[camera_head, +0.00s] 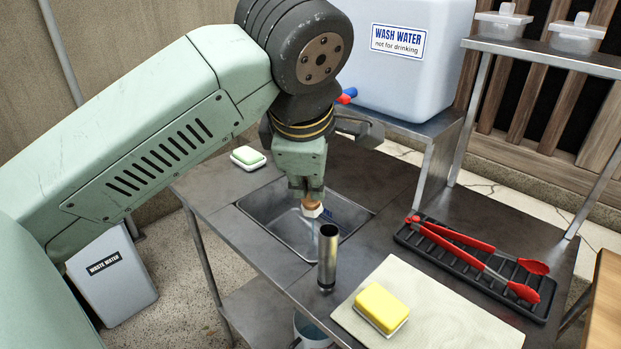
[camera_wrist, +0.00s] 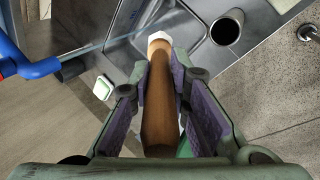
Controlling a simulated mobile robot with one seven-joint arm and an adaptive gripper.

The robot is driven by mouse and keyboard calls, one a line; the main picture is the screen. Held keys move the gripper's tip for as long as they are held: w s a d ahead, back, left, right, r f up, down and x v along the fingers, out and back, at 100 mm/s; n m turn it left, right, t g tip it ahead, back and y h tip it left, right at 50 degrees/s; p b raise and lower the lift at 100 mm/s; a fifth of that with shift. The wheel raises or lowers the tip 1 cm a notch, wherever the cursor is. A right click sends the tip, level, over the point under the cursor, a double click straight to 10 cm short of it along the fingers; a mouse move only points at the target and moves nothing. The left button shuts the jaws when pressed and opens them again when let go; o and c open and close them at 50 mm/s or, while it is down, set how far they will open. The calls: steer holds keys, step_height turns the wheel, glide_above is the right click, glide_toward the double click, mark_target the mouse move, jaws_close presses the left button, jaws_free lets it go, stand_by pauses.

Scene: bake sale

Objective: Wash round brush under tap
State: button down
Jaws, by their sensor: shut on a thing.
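My gripper (camera_head: 312,192) is above the sink basin (camera_head: 267,222), shut on the brown wooden handle of the round brush (camera_head: 312,208). In the wrist view my gripper (camera_wrist: 160,110) has its pads on both sides of the handle (camera_wrist: 158,95), which ends in a white part (camera_wrist: 159,40). The brush points down toward the basin; its bristles are hard to make out. The tap (camera_head: 347,96) is red and blue, partly hidden behind my arm; it also shows at the left of the wrist view (camera_wrist: 35,67). A pale translucent streak (camera_wrist: 105,43) crosses near the brush, possibly water.
An upright steel cylinder (camera_head: 327,265) stands close in front of the sink. The wash water tank (camera_head: 400,75) stands behind.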

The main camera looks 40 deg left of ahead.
steer(key=w+a+f, duration=0.2)
steer(key=w+a, duration=0.4)
steer(key=w, duration=0.3)
steer(key=shift+w+a+f+p, duration=0.15)
steer(key=shift+w+a+p, duration=0.05)
steer(key=shift+w+p, duration=0.15)
stand_by(0.6)
steer(key=s+b, duration=0.2)
steer(key=s, duration=0.6)
steer(key=shift+a, duration=0.45)
stand_by(1.1)
steer(key=s+r+p, duration=0.1)
steer(key=s+r, duration=0.3)
steer(key=s, duration=0.1)
steer(key=shift+a+p, duration=0.3)
steer(key=shift+s, duration=0.1)
stand_by(0.3)
